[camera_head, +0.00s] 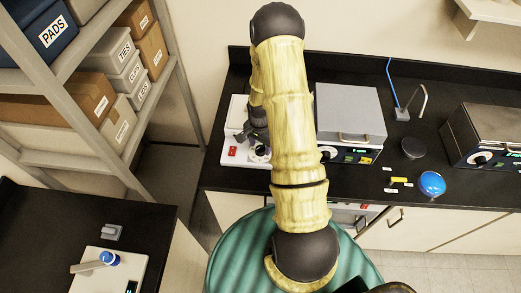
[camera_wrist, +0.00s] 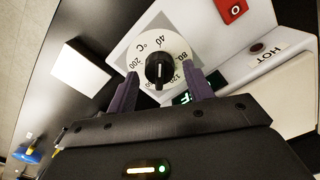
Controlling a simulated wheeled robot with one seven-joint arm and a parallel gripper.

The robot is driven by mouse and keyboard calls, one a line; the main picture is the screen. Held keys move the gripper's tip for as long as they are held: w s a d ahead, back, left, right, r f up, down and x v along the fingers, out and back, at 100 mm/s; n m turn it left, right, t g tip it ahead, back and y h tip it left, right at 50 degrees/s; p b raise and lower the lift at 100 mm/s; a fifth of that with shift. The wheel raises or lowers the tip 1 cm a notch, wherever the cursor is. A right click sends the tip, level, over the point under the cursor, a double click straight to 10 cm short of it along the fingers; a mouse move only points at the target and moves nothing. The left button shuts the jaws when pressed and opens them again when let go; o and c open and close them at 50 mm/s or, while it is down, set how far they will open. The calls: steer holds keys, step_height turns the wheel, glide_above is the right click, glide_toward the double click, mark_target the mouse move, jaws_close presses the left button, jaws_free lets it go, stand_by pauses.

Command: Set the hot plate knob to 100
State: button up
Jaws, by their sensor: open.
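The hot plate (camera_head: 236,158) is a white unit on the black bench, partly hidden behind my arm in the head view. Its front panel fills much of the wrist view (camera_wrist: 262,84). The black knob (camera_wrist: 159,71) sits on a round pale dial (camera_wrist: 141,50) with 40, 80, 120, 200 and °C readable. A white line marks the knob; which number it points to is unclear. The knob also shows small in the head view (camera_head: 261,153). My gripper (camera_wrist: 163,78) is open, with one dark finger on each side of the knob and visible gaps between.
A red switch (camera_wrist: 233,9), a HOT label (camera_wrist: 266,53) and a partly covered green display (camera_wrist: 184,98) are near the dial. A grey boxy instrument (camera_head: 350,112) stands close at the right. A blue round object (camera_head: 431,184) lies farther right.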

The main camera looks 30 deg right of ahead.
stand_by(0.5)
steer(key=c, duration=1)
steer(key=m+b, duration=0.1)
steer(key=m, duration=0.4)
steer(key=shift+m, duration=1)
steer(key=m, duration=0.3)
steer(key=m+p, duration=0.1)
steer(key=m, duration=0.2)
steer(key=shift+m, duration=0.4)
